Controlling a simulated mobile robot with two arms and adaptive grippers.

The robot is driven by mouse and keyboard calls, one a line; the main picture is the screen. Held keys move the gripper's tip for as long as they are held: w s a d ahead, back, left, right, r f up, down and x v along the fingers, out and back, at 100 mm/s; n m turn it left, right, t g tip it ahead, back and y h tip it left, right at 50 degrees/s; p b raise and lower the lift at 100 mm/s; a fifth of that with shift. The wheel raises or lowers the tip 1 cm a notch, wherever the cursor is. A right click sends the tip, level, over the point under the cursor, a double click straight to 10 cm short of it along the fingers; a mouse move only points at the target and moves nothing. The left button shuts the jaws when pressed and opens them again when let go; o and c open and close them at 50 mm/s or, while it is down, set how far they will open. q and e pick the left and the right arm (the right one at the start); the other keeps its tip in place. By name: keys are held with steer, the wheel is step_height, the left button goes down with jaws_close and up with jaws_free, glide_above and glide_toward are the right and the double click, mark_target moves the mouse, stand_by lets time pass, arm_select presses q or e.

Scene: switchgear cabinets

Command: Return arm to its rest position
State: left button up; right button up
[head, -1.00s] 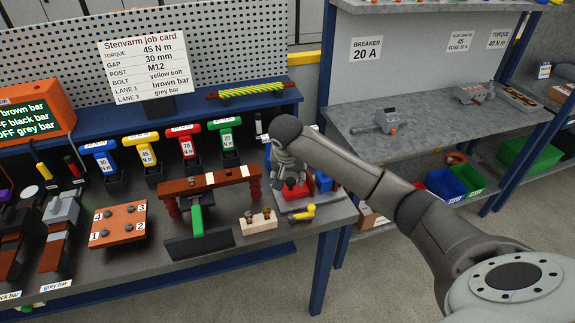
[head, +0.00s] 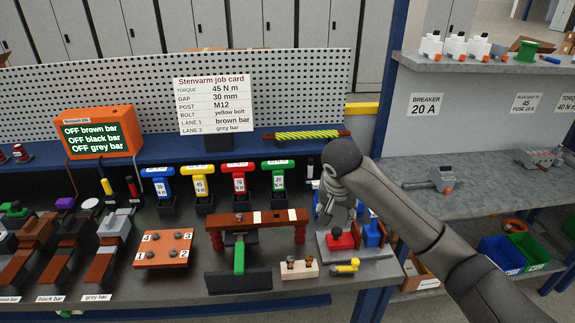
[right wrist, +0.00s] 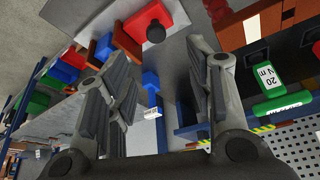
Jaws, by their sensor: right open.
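My right arm (head: 440,240) comes in from the lower right and reaches over the right end of the workbench. My right gripper (head: 338,212) points down above the red block (head: 341,238) on a grey plate. In the right wrist view the two fingers of the right gripper (right wrist: 165,70) are spread apart with nothing between them. The red block with a black knob (right wrist: 152,20) shows beyond them there. Whether the fingers touch anything is hard to tell in the head view. My left gripper is not in view.
Close by are a blue block (head: 373,233), a yellow-handled tool (head: 346,266), a brown bar on posts (head: 256,217) and the green torque driver (head: 279,176). The shelf unit (head: 450,165) stands to the right. Open floor shows below the bench's right end.

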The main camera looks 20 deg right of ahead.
steer(key=shift+f, duration=0.1)
steer(key=s+a+f+n+y, duration=0.3)
steer(key=s+a+f+n, duration=0.3)
steer(key=s+a+f, duration=0.6)
steer(key=s+f+n, duration=0.2)
steer(key=s, duration=0.7)
steer(key=s+f+n, duration=0.1)
steer(key=s+f, duration=0.1)
steer(key=s, duration=0.8)
step_height(320, 180, down, 30)
steer(key=s+g+b, duration=0.1)
steer(key=s+b, duration=0.1)
steer(key=b, duration=0.1)
steer(key=s+d+f+g+b, duration=0.1)
steer(key=s+d+f, duration=0.2)
steer(key=s+f, duration=1.3)
steer(key=shift+s+d+f+n+g+b, duration=0.2)
steer(key=shift+f+n+g+b, duration=0.15)
steer(key=shift+f, duration=0.45)
